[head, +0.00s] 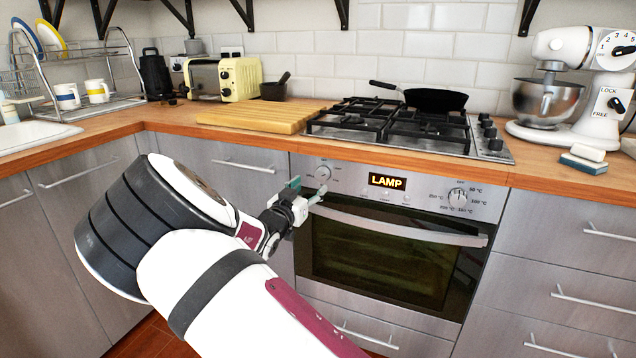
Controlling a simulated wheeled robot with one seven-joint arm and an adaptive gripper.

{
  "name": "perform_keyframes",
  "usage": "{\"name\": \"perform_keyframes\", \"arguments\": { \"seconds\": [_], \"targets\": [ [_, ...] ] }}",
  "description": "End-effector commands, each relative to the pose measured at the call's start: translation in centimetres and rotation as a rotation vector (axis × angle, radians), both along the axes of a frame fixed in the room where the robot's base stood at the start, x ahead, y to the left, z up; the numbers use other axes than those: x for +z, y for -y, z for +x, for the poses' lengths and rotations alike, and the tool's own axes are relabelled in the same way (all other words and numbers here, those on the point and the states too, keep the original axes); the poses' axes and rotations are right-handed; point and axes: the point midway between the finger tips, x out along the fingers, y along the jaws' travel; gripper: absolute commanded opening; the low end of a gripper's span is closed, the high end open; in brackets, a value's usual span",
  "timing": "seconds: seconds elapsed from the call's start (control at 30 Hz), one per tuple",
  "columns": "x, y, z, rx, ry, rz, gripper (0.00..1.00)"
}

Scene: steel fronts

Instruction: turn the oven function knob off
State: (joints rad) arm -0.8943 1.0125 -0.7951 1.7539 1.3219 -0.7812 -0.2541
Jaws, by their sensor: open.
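The oven (380,262) is built in below the hob, and its lit display (387,181) reads "LAMP". The function knob (323,173) is the round knob at the left of the oven's control panel; its exact pointer angle is too small to read. My gripper (306,188) is open and empty, just below and to the left of this knob. One finger is near the left edge of the panel, the other close under the knob by the left end of the door handle. I cannot tell whether any finger touches the panel or handle.
The oven door handle (395,225) runs below the panel. A temperature knob (458,198) is at the panel's right. Above are the gas hob (400,128) with a black pan (436,99) and a cutting board (258,117). Drawers (560,270) stand right of the oven.

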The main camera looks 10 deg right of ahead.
Motion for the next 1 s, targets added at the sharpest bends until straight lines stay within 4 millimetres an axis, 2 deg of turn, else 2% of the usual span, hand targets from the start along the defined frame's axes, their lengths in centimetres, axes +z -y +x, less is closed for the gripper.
{"name": "perform_keyframes", "arguments": {
  "seconds": [0.2,0.4,0.83,0.87,1.0],
  "targets": [
    [-0.2,2.5,3.5,-0.001,0.001,0.001,0.55],
    [-0.1,4.0,5.5,0.000,0.001,0.001,0.55],
    [0.0,4.5,6.2,0.001,-0.001,0.001,0.55],
    [0.0,4.5,6.2,0.001,-0.001,0.001,0.50],
    [0.0,4.5,6.2,0.001,0.000,0.001,0.19]
  ]
}}
